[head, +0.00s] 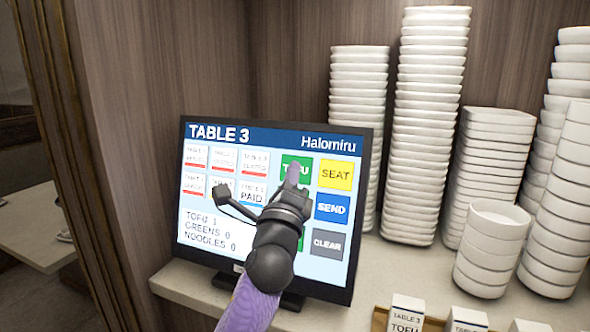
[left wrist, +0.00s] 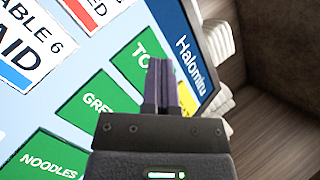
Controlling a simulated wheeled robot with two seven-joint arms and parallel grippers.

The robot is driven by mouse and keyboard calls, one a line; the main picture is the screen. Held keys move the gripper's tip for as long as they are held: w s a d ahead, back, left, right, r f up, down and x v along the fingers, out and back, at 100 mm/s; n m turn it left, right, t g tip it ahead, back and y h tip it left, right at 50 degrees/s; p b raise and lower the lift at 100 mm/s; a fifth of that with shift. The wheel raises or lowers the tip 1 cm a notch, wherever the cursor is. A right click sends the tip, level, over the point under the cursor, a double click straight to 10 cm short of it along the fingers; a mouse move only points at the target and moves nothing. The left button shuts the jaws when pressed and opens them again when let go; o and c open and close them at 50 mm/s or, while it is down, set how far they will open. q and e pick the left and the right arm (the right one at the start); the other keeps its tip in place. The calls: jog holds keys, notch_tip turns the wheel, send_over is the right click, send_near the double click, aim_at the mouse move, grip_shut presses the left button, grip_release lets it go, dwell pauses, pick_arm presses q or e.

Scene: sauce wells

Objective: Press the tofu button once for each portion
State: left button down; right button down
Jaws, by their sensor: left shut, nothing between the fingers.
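The touch screen (head: 225,215) stands on the shelf, headed "TABLE 3", with counts reading TOFU 1, GREENS 0, NOODLES 0. The green tofu button (head: 289,164) is at its upper middle; the fingertips cover part of its label. My left gripper (head: 292,175) is shut and empty, its tips over the tofu button; I cannot tell whether they touch the glass. In the left wrist view the shut fingers (left wrist: 160,82) overlap the right part of the tofu button (left wrist: 132,62). The greens button (left wrist: 88,103) and noodles button (left wrist: 45,158) lie below it. My right gripper is not in view.
The yellow SEAT (head: 336,174), blue SEND (head: 332,208) and grey CLEAR (head: 326,245) buttons sit close to the right of my gripper. Tall stacks of white bowls (head: 428,130) stand right of the screen. Small label cards (head: 406,312) stand at the front.

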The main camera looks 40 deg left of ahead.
pick_arm(q)
jog(key=shift+s+d+r+p, duration=0.1)
jog(key=shift+s+r+p, duration=0.05)
jog(key=shift+s+p, duration=0.15)
jog(key=shift+s+d+r+p, duration=0.1)
jog(key=shift+s+p, duration=0.1)
jog(key=shift+s, duration=0.2)
jog(key=s+p, duration=0.1)
jog(key=s+d+r+p, duration=0.1)
jog(key=s, duration=0.2)
jog(key=shift+s+d+r+p, duration=0.2)
jog(key=shift+s+d+p, duration=0.1)
jog(key=shift+p, duration=0.1)
dwell(2.2)
